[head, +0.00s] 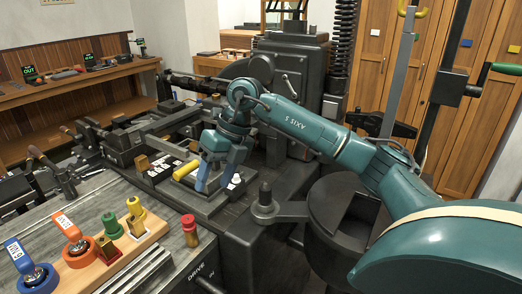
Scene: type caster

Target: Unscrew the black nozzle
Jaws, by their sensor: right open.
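A black upright piece (265,195) stands on a round boss at the end of a metal arm in the head view; it looks like the black nozzle, though I cannot be certain. My right gripper (215,184) hangs to the left of it and farther back, pointing down with its blue fingers apart. The fingers are above a dark machine plate with small labels. A yellow cylinder (186,170) lies just left of the fingers, and nothing shows held between them. My left gripper is not in view.
A round dark pot (345,212) stands right of the black piece, under my right arm. A wooden block (120,254) with coloured knobs is at the front left. A red-topped post (189,228) stands beside it. Machine parts crowd the middle.

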